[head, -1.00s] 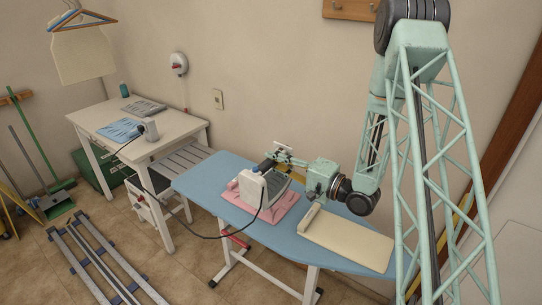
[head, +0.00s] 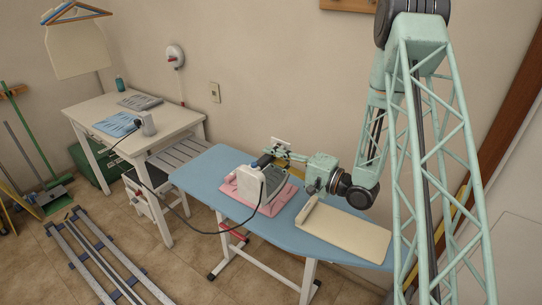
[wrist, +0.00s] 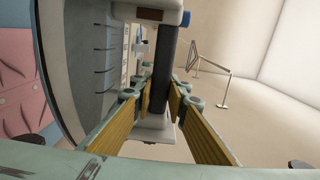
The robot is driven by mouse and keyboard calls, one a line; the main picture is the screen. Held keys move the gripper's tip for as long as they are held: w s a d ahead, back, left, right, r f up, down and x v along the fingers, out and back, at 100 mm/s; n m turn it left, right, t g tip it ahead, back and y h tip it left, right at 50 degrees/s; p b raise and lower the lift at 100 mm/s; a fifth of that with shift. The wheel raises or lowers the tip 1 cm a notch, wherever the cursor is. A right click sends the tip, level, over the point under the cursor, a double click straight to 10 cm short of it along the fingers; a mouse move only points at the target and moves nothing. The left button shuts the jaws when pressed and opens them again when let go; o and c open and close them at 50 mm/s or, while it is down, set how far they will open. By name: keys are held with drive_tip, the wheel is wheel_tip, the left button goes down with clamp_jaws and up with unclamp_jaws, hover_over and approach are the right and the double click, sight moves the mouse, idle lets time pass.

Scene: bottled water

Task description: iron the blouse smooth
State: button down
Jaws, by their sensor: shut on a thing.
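The pink blouse (head: 229,187) lies on the blue ironing board (head: 205,170). Dark crease marks show on the blouse in the wrist view (wrist: 15,75). A white and grey iron (head: 252,185) is over the blouse and hides much of it. My gripper (head: 274,155) is shut on the iron's dark handle (wrist: 161,70); its yellow-padded fingers (wrist: 160,105) lie on both sides of it. Whether the iron's sole touches the cloth, I cannot tell.
A cream board (head: 345,230) with a raised end lies right of the blouse. The iron's black cord (head: 205,233) hangs in a loop toward a white table (head: 90,105) with folded cloths. The ironing board's left end is bare.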

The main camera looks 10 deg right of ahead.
sight(271, 173)
drive_tip(key=shift+f+b, duration=2.55)
drive_tip(key=shift+f, duration=1.45)
drive_tip(key=shift+f+b, duration=0.7)
drive_tip(key=shift+f, duration=0.75)
drive_tip(key=shift+w+d, duration=0.1)
drive_tip(key=shift+w+d+p, duration=0.5)
drive_tip(key=shift+w+d, duration=0.85)
drive_tip(key=shift+d, duration=0.2)
drive_tip(key=shift+w+d, duration=0.2)
drive_tip(key=shift+d, duration=0.05)
drive_tip(key=shift+w+d+p, duration=0.45)
drive_tip(key=shift+w+d, duration=0.8)
drive_tip(key=shift+d, duration=0.15)
drive_tip(key=shift+w+d, duration=0.1)
